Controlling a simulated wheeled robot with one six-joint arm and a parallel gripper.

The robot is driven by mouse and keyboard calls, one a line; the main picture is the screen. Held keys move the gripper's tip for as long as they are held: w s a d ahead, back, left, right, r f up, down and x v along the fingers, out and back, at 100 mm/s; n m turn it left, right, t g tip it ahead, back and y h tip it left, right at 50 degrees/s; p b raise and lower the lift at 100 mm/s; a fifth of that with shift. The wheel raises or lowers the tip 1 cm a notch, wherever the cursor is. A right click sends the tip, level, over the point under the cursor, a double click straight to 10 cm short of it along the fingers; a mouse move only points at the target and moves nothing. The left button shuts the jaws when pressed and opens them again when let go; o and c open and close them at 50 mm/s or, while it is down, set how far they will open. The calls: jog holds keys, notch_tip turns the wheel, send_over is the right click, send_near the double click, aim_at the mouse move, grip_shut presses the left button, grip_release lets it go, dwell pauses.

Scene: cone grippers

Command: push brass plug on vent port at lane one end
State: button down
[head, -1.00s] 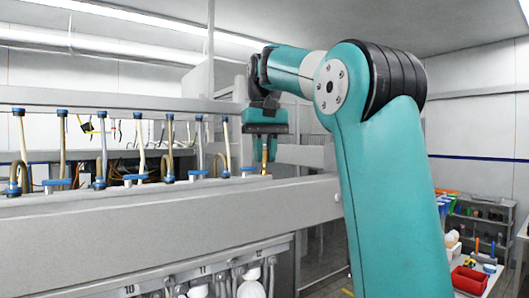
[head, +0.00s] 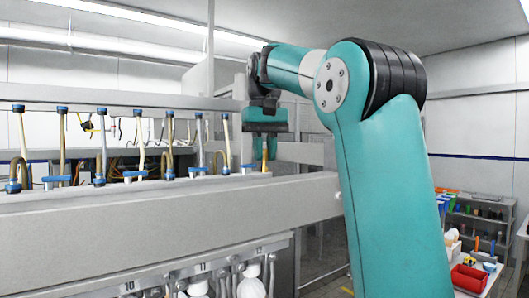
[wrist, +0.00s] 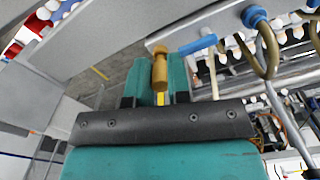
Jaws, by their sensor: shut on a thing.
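The brass plug (wrist: 160,72) is gripped between the two teal fingers of my gripper (wrist: 160,80) in the wrist view. In the head view my gripper (head: 264,150) points down at the right end of the long grey rail (head: 180,218), with the plug (head: 265,161) showing as a thin gold piece between the fingers. The plug looks upright, its lower end at or just above the rail's top. The vent port is not clearly visible; the plug and fingers cover that spot. I cannot tell whether the plug touches or sits on it.
Blue-handled fittings (head: 198,172) and curved brass hooks line the rail to the left of my gripper. Blue-capped tubes (head: 102,140) hang behind it. A blue-handled fitting (wrist: 198,44) is close beside the fingers in the wrist view. A red bin (head: 469,279) stands far right.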

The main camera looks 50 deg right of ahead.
jog(key=shift+r+p, duration=0.45)
jog(key=shift+r, duration=1.8)
